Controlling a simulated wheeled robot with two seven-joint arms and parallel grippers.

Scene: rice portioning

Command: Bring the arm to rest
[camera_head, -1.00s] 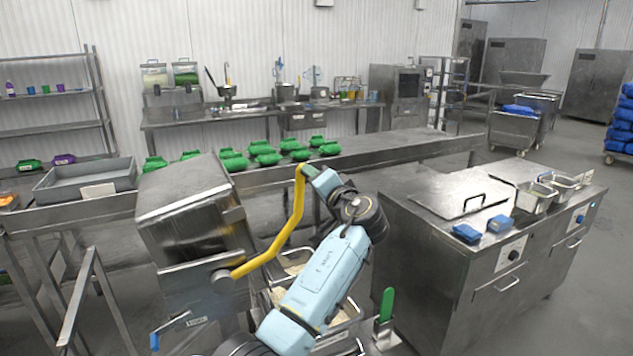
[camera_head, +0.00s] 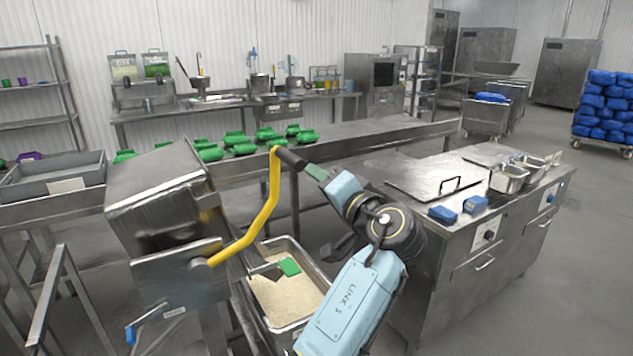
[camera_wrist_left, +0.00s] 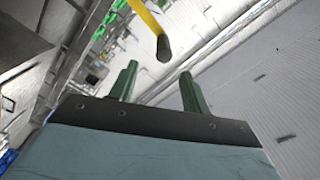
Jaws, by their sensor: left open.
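My left arm, light blue, comes in from the lower right of the head view. Its left gripper (camera_head: 311,169) has green fingers at the black grip of the yellow lever (camera_head: 270,195). In the left wrist view the two green fingers of the left gripper (camera_wrist_left: 159,70) stand wide apart with nothing held between them. The black grip end of the yellow lever (camera_wrist_left: 163,48) shows just beyond the fingertips, apart from them. The lever belongs to a tilted steel hopper (camera_head: 165,205). My right gripper is not in view.
A steel pan (camera_head: 318,274) of rice with a green-handled tool (camera_head: 289,267) stands below the lever. A steel counter (camera_head: 420,175) with blue packs (camera_head: 443,214) is at the right. Several green packs (camera_head: 240,149) lie on the long table behind.

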